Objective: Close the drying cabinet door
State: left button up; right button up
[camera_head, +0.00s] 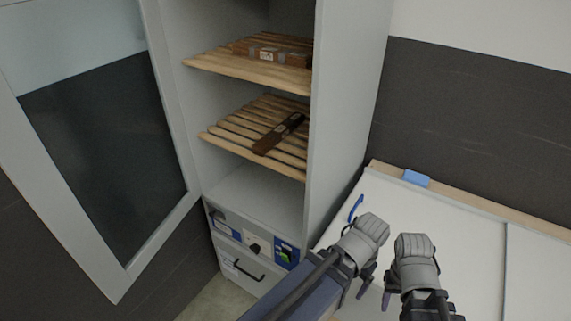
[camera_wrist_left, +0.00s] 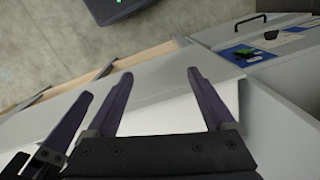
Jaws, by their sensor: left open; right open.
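The drying cabinet (camera_head: 347,95) stands at the centre of the head view with its inside exposed. Its grey-framed glass door (camera_head: 105,130) is swung wide open to the left. My left gripper (camera_head: 364,272) and my right gripper (camera_head: 403,288) are side by side at the lower right, over the white worktop and apart from the door. In the left wrist view, the two dark fingers of my left gripper (camera_wrist_left: 160,78) are spread with nothing between them. My right gripper is also open; no held object shows. The door is not seen in the wrist view.
Slatted shelves hold wooden pieces (camera_head: 268,54) and a dark brown piece (camera_head: 278,134). Below are a control panel (camera_head: 284,252) and a black drawer handle (camera_head: 246,270). The white worktop (camera_head: 470,235) with a blue block (camera_head: 416,178) adjoins the cabinet's right side.

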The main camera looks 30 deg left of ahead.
aim_at(24, 159)
jog(key=j+u, duration=0.15)
jog(key=j, duration=0.75)
jog(key=i+j+u, duration=0.2)
jog(key=j, duration=0.7)
jog(key=k, duration=0.1)
